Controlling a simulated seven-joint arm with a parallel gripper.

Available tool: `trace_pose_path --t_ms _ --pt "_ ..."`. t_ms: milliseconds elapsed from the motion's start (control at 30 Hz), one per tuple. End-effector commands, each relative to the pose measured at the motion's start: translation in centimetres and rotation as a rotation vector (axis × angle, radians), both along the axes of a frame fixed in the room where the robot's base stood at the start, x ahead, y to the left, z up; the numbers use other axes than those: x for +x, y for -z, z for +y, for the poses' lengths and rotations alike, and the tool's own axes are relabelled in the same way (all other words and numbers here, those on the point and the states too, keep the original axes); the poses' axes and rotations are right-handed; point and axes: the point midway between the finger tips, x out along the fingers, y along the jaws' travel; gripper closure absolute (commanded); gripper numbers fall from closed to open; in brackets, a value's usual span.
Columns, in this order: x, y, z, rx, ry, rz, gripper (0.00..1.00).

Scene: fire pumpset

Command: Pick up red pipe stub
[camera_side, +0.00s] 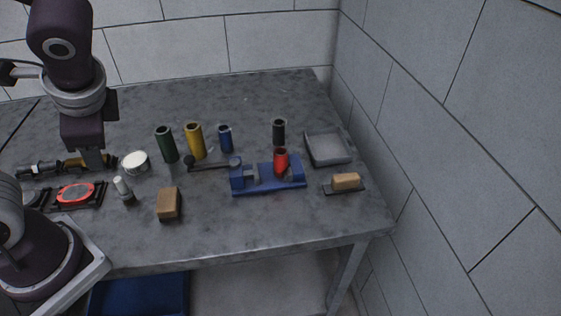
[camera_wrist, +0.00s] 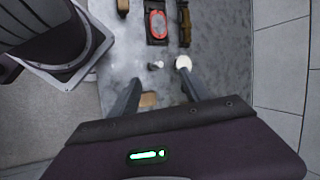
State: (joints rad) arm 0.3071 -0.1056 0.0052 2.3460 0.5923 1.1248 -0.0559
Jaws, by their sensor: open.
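The red pipe stub (camera_side: 281,161) stands in the blue vise (camera_side: 268,178) on the right half of the table, in the side view. It looks slightly tilted; whether the jaws clamp it is too small to tell. My gripper (camera_side: 93,158) is at the far left of the side view, well away from the stub, above the table near a brass-coloured fitting. In the wrist view my gripper (camera_wrist: 155,98) has its two fingers apart with nothing held between them. The red pipe stub does not show in the wrist view.
Green (camera_side: 166,144), yellow (camera_side: 194,140), blue (camera_side: 225,138) and black (camera_side: 279,131) cylinders stand behind the vise. A grey tray (camera_side: 311,160) lies to its right. The front right table area is clear.

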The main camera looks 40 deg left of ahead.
Motion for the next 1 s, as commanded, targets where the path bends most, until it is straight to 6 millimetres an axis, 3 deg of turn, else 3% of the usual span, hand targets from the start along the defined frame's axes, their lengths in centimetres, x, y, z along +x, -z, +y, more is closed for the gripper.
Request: trace_pose_path --t_ms 100,167,267,300,400,500,633,767,1000 --pt "5.1 1.1 1.9 0.367 0.292 0.201 0.45" --pt "8.6 1.6 1.6 0.558 0.456 0.264 0.45" --pt "14.8 3.5 -1.3 0.868 0.752 0.320 0.45" --pt "17.0 4.7 -3.4 0.984 0.876 0.324 0.45" --pt "21.0 8.6 -9.3 1.230 1.169 0.296 0.45" --pt "22.4 12.6 -14.5 1.389 1.397 0.241 0.45" --pt "22.6 15.7 -18.0 1.480 1.553 0.190 0.45" --pt "23.7 16.3 -18.3 1.493 1.579 0.178 0.45" --pt "27.9 16.7 -17.2 1.489 1.574 0.181 0.45"
